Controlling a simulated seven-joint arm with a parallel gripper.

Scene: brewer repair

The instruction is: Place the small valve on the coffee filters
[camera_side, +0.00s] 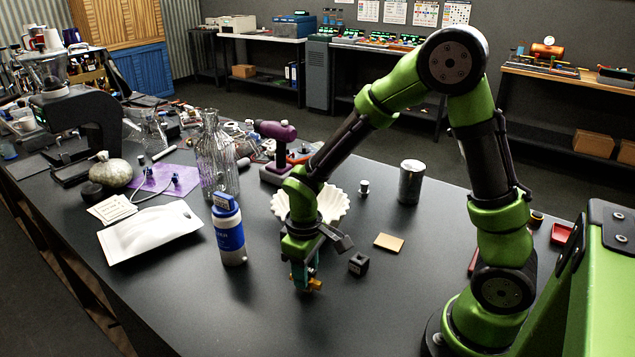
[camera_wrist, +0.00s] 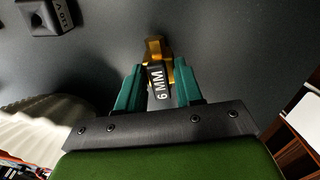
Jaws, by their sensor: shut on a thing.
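The small valve is brass-coloured with a black body marked "6 MM". In the wrist view the valve (camera_wrist: 154,50) sits between the two green fingers of my gripper (camera_wrist: 158,82), which is shut on it. In the side view the valve (camera_side: 315,284) shows as a small orange-gold piece under my gripper (camera_side: 304,276), low over the table; I cannot tell if it touches. The white fluted coffee filters (camera_side: 334,203) lie behind my gripper, partly hidden by my arm. They also show at the left of the wrist view (camera_wrist: 35,130).
A black block (camera_side: 358,264) lies right of my gripper, near a tan square (camera_side: 389,242). A blue-and-white bottle (camera_side: 229,232) stands to the left. A metal can (camera_side: 411,182), a small metal part (camera_side: 364,187) and a glass bottle (camera_side: 216,160) stand farther back. The front table area is clear.

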